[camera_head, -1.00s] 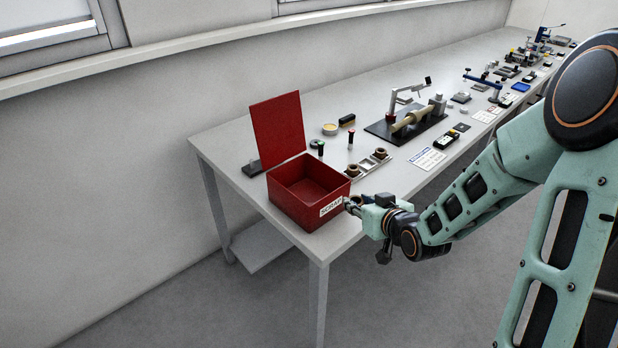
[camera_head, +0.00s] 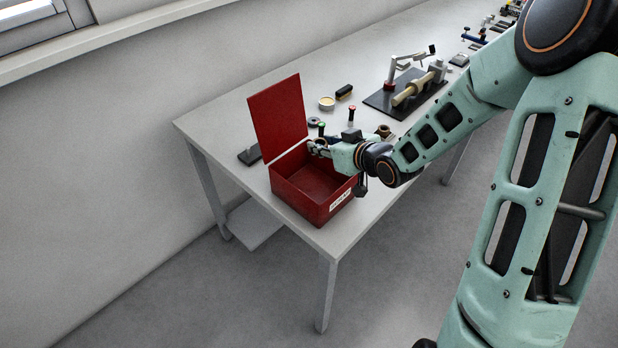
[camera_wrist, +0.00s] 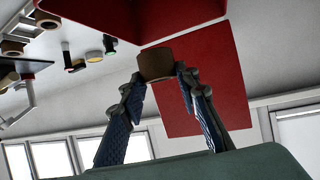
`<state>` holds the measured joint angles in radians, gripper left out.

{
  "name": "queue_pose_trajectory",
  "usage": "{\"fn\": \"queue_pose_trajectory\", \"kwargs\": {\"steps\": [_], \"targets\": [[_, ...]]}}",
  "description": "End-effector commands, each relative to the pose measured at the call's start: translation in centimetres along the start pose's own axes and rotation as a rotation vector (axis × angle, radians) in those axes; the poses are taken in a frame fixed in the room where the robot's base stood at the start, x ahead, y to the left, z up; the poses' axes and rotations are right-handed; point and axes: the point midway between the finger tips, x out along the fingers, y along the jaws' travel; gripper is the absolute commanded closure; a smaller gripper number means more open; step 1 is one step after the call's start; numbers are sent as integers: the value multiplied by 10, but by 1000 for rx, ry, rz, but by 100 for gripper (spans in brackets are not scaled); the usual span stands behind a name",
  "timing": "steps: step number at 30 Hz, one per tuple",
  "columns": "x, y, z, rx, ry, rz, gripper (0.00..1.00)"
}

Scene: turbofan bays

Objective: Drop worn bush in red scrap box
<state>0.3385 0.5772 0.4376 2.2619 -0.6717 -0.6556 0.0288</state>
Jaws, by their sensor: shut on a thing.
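The red scrap box (camera_head: 297,203) stands at the near left corner of the bench with its lid (camera_head: 278,112) raised and its inside in view. My gripper (camera_head: 314,146) is over the back right part of the box opening, in front of the lid's right edge. In the wrist view, my gripper (camera_wrist: 158,80) is shut on the brown, ring-like worn bush (camera_wrist: 157,63), held between the fingertips, with the red lid (camera_wrist: 205,80) behind it. In the head view I cannot make out the bush clearly at the fingertips.
Right of the box, partly behind my wrist, another brown bush (camera_head: 383,130) stands. The bench's near right edge is clear.

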Motion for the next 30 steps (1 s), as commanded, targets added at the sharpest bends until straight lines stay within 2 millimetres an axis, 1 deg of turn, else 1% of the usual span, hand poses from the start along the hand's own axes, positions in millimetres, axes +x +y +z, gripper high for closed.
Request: {"fn": "queue_pose_trajectory", "kwargs": {"steps": [4, 7, 15, 20, 24, 30], "targets": [[2, 0, 2, 0, 2, 0, 100], [5, 0, 8, 0, 2, 0, 100], [20, 0, 36, 1, 1, 0, 100], [28, 0, 50, 0, 2, 1, 100], [29, 0, 53, -1, 2, 1, 100], [29, 0, 52, -1, 2, 1, 100]]}}
